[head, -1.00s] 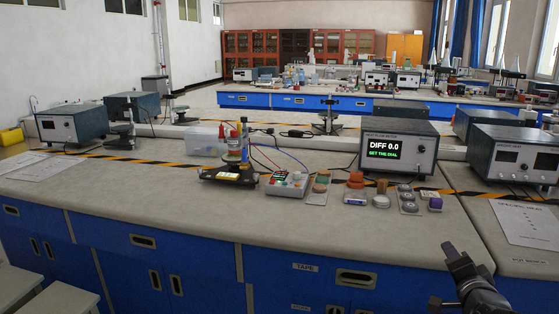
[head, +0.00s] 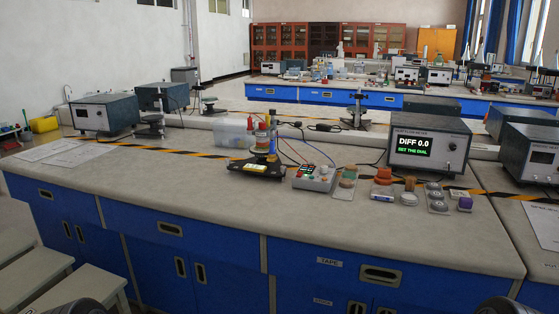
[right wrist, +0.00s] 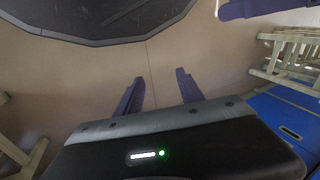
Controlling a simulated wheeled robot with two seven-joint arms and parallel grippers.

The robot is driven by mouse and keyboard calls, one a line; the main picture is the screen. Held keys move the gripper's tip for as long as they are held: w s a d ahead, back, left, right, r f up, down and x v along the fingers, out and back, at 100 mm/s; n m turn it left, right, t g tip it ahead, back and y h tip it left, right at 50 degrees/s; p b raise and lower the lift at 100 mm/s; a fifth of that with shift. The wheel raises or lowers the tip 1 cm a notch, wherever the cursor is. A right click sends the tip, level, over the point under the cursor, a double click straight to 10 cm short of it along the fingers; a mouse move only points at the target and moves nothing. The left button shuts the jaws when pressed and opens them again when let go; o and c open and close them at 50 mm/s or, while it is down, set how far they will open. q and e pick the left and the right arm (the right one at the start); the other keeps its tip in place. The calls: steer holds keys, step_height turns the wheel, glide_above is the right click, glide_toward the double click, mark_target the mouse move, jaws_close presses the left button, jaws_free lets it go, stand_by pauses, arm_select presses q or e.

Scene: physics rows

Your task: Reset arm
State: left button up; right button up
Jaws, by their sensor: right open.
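My right gripper (right wrist: 161,88) shows in the right wrist view with its two dark purple fingers apart. Nothing is between them, and they hang over bare beige floor. In the head view only dark rounded parts of my arms show at the bottom edge, low in front of the bench (head: 190,212). No left gripper can be made out in the head view. A purple part at the top right of the right wrist view is cut off, and I cannot tell what it is.
On the bench stand a meter reading DIFF 0.0 (head: 429,147), a black-based device (head: 255,166), a dial box (head: 314,178) and small coloured pieces. Pale stools (head: 75,295) stand at the front left. In the right wrist view, stool legs (right wrist: 288,56) and a blue cabinet (right wrist: 288,120) are at right.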

steer(key=s+a+f+g, duration=0.1)
steer(key=s+a, duration=0.1)
steer(key=s, duration=0.2)
step_height(320, 180, up, 17)
steer(key=p, duration=1.7)
steer(key=shift+w+a+n, duration=0.2)
steer(key=shift+a+n, duration=0.2)
steer(key=shift+a, duration=0.05)
stand_by(0.5)
